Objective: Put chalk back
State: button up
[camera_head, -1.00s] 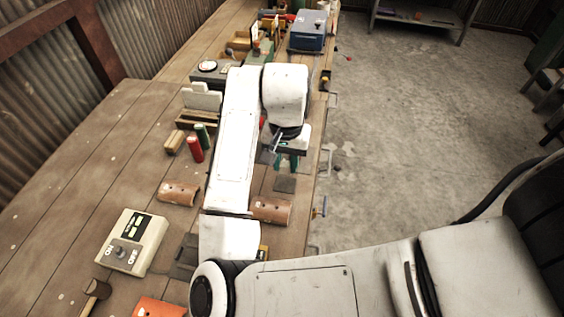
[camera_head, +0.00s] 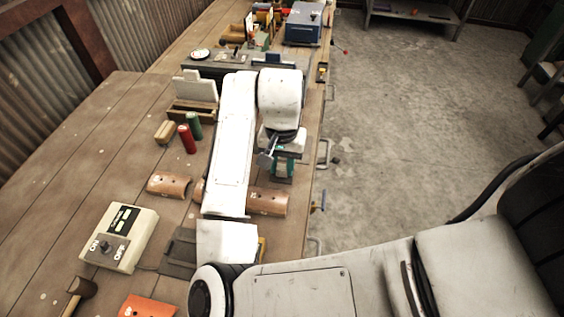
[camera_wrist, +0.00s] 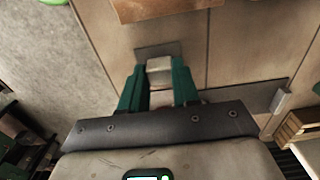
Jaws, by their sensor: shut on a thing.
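My gripper (camera_wrist: 158,80) has green fingers shut on a pale, blocky piece (camera_wrist: 159,68), which looks like the chalk. A second pale surface shows lower between the fingers. In the head view, my gripper (camera_head: 282,170) hangs over the right side of the bench, and the held piece is hard to make out there. A wooden box (camera_head: 193,112) with a raised white panel behind it stands left of my arm. I cannot tell whether it is the chalk's place. A red cylinder (camera_head: 187,139) and a green cylinder (camera_head: 194,125) stand in front of it.
A tan block (camera_head: 165,132) lies left of the cylinders. Brown curved pieces (camera_head: 170,185) lie nearer, beside a switch box (camera_head: 119,237). A blue box (camera_head: 303,28) stands at the far end. The bench's left side is mostly clear. Handles stick out along its right edge.

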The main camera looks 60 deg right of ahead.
jog(key=o, duration=1.1)
jog(key=shift+c, duration=0.2)
notch_tip(320, 180, up, 11)
jog(key=p, duration=0.1)
jog(key=shift+f, duration=0.1)
